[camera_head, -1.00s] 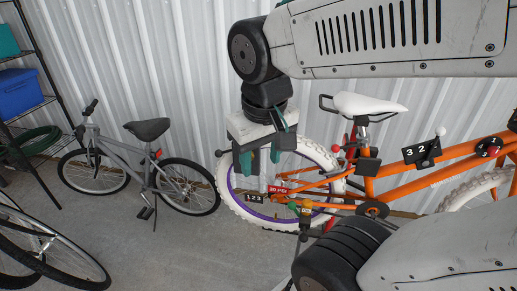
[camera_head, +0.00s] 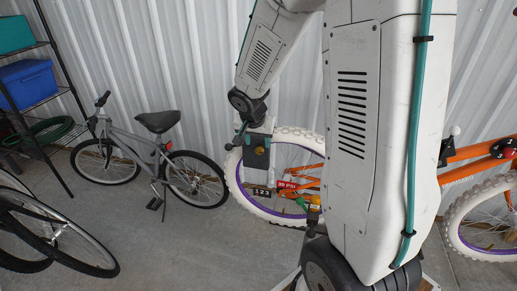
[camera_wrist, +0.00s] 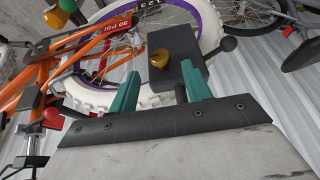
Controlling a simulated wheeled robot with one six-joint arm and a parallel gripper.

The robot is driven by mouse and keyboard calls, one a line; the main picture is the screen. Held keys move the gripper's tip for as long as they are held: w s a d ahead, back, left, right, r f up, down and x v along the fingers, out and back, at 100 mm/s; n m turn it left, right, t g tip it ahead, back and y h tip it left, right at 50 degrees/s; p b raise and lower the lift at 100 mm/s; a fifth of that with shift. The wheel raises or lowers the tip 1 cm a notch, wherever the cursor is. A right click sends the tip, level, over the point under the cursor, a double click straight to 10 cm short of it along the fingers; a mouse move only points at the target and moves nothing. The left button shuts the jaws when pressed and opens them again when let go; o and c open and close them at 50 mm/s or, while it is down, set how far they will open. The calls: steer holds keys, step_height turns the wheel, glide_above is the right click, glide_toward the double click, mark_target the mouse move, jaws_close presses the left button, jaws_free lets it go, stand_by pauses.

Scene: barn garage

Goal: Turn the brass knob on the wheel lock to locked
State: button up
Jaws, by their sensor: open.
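The wheel lock shows in the wrist view as a dark box (camera_wrist: 184,69) in front of the white-tyred wheel, with a black ball-ended lever (camera_wrist: 228,44) at its right. The brass knob (camera_wrist: 159,58) sticks out on its left side. My gripper (camera_wrist: 160,88) is open and empty, its two teal fingers pointing toward the lock. The knob lies beyond the fingertips, roughly between them in the picture; I cannot tell the gap. In the head view, the brass knob (camera_head: 259,150) shows small on the dark lock at the wheel's left edge, partly crowded by my gripper.
The orange bike (camera_head: 480,150) carries number tags, a red PSI tag (camera_head: 286,184) and coloured knobs. My arm hides its middle in the head view. A grey bike (camera_head: 150,150), a shelf with a blue bin (camera_head: 27,83) and another bike stand left. Open floor lies between.

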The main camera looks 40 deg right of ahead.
mark_target(259, 149)
steer(key=x, duration=0.5)
steer(key=shift+d+f, duration=0.1)
steer(key=c, duration=0.9)
